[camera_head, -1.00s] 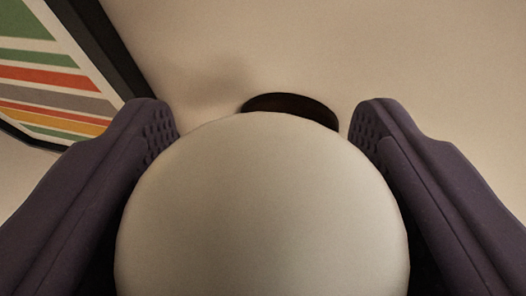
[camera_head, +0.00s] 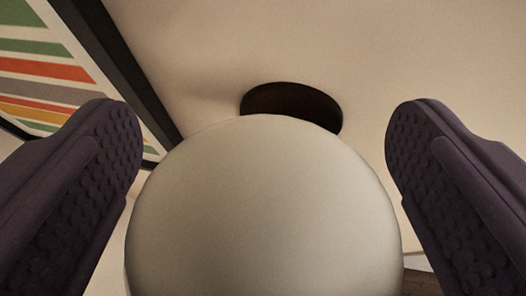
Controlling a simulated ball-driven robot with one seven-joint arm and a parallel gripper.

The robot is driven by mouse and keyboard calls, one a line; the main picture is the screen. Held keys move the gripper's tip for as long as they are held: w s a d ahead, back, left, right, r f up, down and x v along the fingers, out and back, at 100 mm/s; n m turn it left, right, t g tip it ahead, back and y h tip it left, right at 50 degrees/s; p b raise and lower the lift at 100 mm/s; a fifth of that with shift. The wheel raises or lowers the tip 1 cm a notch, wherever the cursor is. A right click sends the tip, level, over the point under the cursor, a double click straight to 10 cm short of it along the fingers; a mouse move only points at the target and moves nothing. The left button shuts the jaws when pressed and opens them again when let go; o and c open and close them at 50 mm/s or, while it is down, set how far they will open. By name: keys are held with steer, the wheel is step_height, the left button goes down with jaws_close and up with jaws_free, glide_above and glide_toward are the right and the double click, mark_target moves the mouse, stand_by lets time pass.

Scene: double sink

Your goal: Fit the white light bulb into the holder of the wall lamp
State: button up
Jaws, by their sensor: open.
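The white light bulb (camera_head: 265,215) is a large pale globe filling the lower middle of the view. My gripper (camera_head: 264,150) is open, with one dark purple finger on each side of the bulb. A gap shows between the bulb and each fingertip. A dark brown round part (camera_head: 290,103), which looks like the wall lamp's base, is on the pale wall behind the top of the bulb. The holder and the bulb's fitting end are hidden behind the globe, so I cannot see how they meet.
A black-framed picture with coloured stripes (camera_head: 45,70) hangs on the wall at the upper left, close to the left finger. The wall (camera_head: 400,45) at the upper right is bare. A small brown edge (camera_head: 416,262) shows at the lower right.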

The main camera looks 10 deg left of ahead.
steer(key=a+v, duration=0.1)
steer(key=v, duration=0.6)
steer(key=shift+s+d+b, duration=0.3)
steer(key=shift+d+b, duration=0.1)
steer(key=shift+d, duration=0.15)
steer(key=shift+r, duration=0.1)
